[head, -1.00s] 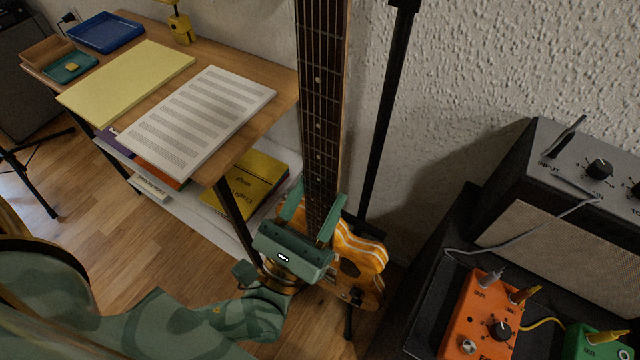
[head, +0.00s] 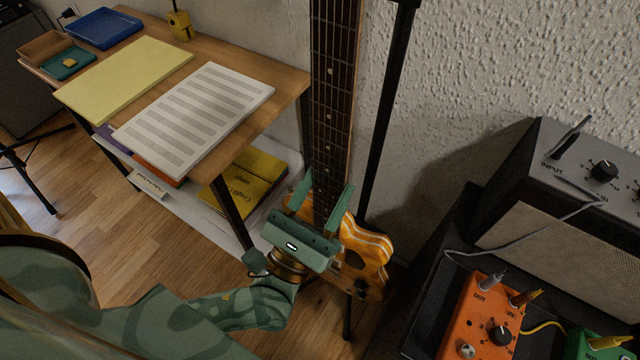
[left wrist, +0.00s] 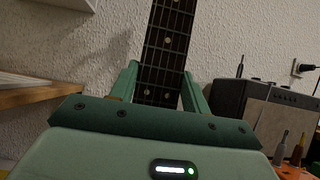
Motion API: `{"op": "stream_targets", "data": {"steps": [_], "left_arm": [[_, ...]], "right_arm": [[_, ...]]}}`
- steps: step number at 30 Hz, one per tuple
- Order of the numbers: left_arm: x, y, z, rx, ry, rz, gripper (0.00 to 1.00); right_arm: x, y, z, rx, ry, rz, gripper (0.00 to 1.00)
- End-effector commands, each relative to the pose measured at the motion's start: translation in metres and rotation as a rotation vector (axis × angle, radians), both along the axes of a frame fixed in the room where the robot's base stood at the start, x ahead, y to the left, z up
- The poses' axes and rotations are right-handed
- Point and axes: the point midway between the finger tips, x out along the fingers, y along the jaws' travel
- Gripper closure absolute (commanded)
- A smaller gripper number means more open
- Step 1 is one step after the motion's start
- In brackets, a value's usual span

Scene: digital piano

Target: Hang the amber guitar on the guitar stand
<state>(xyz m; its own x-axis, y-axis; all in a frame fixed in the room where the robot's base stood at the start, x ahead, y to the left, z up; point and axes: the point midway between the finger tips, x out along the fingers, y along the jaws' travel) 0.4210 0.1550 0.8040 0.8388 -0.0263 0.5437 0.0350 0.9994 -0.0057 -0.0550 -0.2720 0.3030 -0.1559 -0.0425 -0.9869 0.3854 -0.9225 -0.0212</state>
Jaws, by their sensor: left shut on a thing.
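The amber guitar (head: 366,252) is upright, its dark neck (head: 333,110) rising out of the top of the head view. My left gripper (head: 322,200) is shut on the lower part of the neck, just above the body; its fingers also show on both sides of the neck (left wrist: 166,50) in the left wrist view. The black guitar stand (head: 388,110) rises just right of the neck, against the wall. A gap shows between neck and stand post. The top of the stand and the guitar's headstock are out of view. My right gripper is not in view.
A wooden desk (head: 292,84) with sheet music (head: 200,112) and a yellow folder (head: 128,72) stands at left. At right are an amplifier (head: 570,235) and an orange pedal (head: 478,318) on a black surface. Bare floor shows at lower left.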

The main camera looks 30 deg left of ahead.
Motion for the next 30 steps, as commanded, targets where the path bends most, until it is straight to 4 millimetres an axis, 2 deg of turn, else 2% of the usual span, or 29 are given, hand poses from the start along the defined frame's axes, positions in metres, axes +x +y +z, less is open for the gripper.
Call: {"op": "stream_targets", "data": {"steps": [1, 30], "left_arm": [[0.004, 0.0, 0.005, -0.002, -0.015, 0.001, 1.0], [0.062, -0.002, 0.0, -0.002, -0.014, 0.001, 1.0]], "right_arm": [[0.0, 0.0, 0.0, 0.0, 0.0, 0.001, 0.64], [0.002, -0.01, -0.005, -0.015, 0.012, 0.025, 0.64]]}}
